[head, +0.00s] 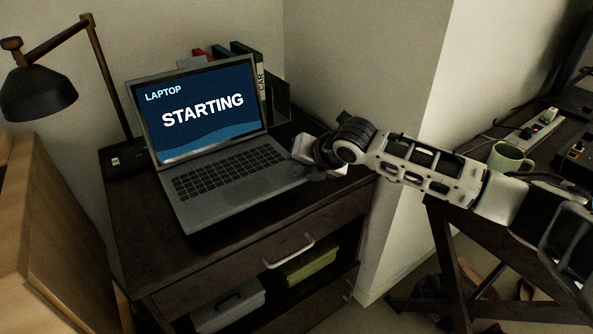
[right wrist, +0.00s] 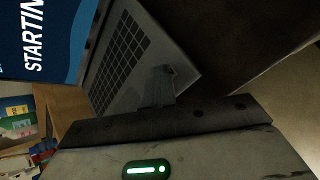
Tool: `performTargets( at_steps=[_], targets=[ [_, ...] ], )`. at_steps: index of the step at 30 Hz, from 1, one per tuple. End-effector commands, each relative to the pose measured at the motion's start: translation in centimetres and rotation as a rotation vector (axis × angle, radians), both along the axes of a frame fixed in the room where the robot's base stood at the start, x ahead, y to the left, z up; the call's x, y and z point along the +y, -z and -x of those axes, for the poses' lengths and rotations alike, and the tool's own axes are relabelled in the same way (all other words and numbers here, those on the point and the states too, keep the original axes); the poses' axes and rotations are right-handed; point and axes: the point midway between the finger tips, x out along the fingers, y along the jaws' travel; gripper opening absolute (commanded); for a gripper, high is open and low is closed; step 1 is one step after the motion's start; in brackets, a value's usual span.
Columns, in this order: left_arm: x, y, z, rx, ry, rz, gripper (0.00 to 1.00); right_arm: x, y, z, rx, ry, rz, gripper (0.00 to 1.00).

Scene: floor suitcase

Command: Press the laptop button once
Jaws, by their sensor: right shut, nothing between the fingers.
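An open grey laptop (head: 225,200) stands on the dark desk. Its screen (head: 200,110) is lit blue and reads "LAPTOP" and "STARTING". My right gripper (head: 312,174) is shut and empty at the right side of the laptop's keyboard base. In the right wrist view, the closed fingers (right wrist: 160,82) are at the edge of the laptop base (right wrist: 140,60), beside the keyboard. I cannot tell whether they touch it. I cannot make out the laptop button; the gripper may hide it. My left gripper is not in view.
A black desk lamp (head: 40,92) stands left of the laptop, and books (head: 240,65) stand behind it. The dark desk (head: 250,225) has a drawer with a handle. A wall corner (head: 400,90) stands right. Beyond it, a second table holds a green mug (head: 509,158) and a power strip (head: 536,130).

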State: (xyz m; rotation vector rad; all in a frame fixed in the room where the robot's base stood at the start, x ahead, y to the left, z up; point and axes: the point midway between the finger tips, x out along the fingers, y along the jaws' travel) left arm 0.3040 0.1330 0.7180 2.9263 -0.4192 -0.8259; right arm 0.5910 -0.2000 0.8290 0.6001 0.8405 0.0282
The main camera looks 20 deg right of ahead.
Motion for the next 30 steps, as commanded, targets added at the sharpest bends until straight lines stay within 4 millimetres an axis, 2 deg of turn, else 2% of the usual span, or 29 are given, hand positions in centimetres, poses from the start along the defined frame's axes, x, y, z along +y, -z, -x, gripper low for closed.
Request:
performTargets(
  at_steps=[3, 19, 30],
  targets=[
    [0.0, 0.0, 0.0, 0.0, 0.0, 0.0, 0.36, 0.0, 0.8, 0.2, 0.013, 0.0, 0.003, 0.0],
    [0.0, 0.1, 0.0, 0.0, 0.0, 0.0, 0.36, 0.1, 1.3, 0.4, 0.022, -0.001, 0.005, 0.0],
    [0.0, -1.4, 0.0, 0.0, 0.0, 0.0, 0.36, 0.1, 0.1, 0.4, 0.023, 0.0, 0.004, 0.0]
  ],
)
